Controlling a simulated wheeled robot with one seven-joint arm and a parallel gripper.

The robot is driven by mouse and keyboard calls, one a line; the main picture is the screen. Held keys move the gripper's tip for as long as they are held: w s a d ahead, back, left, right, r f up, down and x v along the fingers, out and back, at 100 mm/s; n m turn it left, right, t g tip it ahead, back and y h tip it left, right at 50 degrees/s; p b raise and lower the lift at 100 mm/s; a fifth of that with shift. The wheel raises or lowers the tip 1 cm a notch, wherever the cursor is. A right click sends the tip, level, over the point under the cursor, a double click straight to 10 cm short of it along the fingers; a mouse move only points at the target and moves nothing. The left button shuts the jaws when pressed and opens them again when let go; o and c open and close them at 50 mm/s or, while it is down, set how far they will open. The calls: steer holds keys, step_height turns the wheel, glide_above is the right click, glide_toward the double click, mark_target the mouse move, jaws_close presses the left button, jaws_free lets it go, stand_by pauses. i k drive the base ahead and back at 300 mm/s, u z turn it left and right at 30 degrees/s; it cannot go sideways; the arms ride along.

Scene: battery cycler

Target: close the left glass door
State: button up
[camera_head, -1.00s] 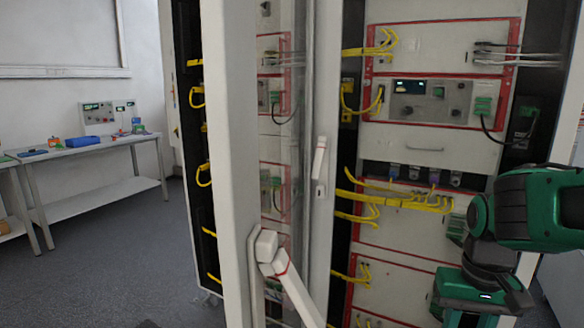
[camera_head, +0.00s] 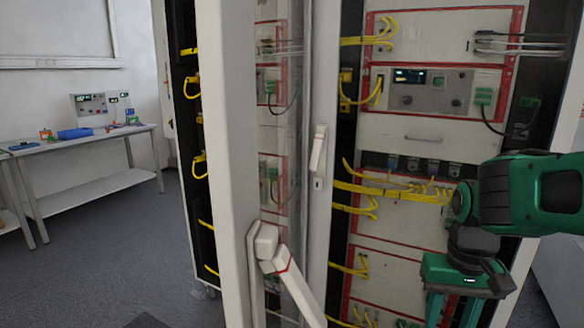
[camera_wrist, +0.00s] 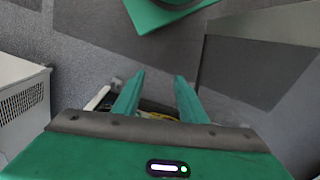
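The left glass door stands open, swung out toward me, with its white frame edge (camera_head: 232,150) running upright left of centre. Its glass pane (camera_head: 278,120) shows red-edged equipment through or reflected in it. A white lever handle with a red band (camera_head: 272,250) sits low by this frame. A second white handle (camera_head: 318,152) is on the upright frame further right. My gripper (camera_head: 452,312) is at the lower right, well right of both handles, in front of the cabinet. In the wrist view its green fingers (camera_wrist: 160,76) are apart, with nothing held between them.
The cabinet's red-edged instruments (camera_head: 432,90) and yellow cables (camera_head: 395,190) are exposed behind and left of my arm. A bench (camera_head: 95,140) with small devices stands at the far left. The grey floor (camera_head: 100,250) between bench and cabinet is mostly clear.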

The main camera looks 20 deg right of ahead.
mark_target(226, 45)
steer(key=u, duration=0.05)
steer(key=k, duration=0.5)
steer(key=u, duration=1.25)
steer(key=k, duration=1.3)
steer(key=z, duration=1)
steer(key=i, duration=1)
steer(key=u, duration=0.05)
